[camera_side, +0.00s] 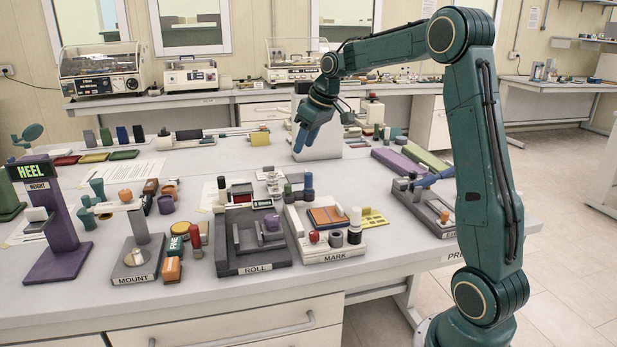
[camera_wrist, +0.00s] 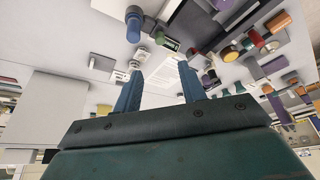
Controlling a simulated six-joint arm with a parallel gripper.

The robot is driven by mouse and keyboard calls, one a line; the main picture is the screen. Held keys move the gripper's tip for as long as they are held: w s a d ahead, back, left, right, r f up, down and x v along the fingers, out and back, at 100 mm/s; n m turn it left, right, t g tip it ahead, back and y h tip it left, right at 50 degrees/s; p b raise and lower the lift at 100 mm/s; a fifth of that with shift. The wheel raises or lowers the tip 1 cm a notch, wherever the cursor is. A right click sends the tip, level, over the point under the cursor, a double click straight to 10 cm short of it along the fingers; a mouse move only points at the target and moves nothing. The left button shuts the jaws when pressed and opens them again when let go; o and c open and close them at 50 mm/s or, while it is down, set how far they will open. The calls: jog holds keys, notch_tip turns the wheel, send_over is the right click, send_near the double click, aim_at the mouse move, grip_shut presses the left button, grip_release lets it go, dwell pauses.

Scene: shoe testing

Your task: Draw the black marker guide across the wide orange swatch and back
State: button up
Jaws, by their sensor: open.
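The MARK station (camera_side: 345,250) is a white base near the front of the table in the side view. An orange swatch (camera_side: 326,215) with a dark blue edge lies on it. A black cylinder with a white band (camera_side: 355,222), which looks like the black marker guide, stands upright at the swatch's right. My gripper (camera_side: 299,146) is raised well behind the station, blue fingers pointing down. In the wrist view its fingers (camera_wrist: 160,85) are apart with nothing between them. I cannot make out the swatch or black marker in the wrist view.
A red knob (camera_side: 314,237) and a dark grey cylinder (camera_side: 335,239) stand at the station's front. Blue and green upright pieces (camera_side: 308,185) stand behind it. A yellow plate (camera_side: 374,217) lies at its right, the ROLL station (camera_side: 252,245) at its left.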

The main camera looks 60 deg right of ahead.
aim_at(288, 185)
jog(key=x, duration=1.3)
jog(key=shift+w+f, duration=0.2)
jog(key=shift+f, duration=0.1)
grip_shut()
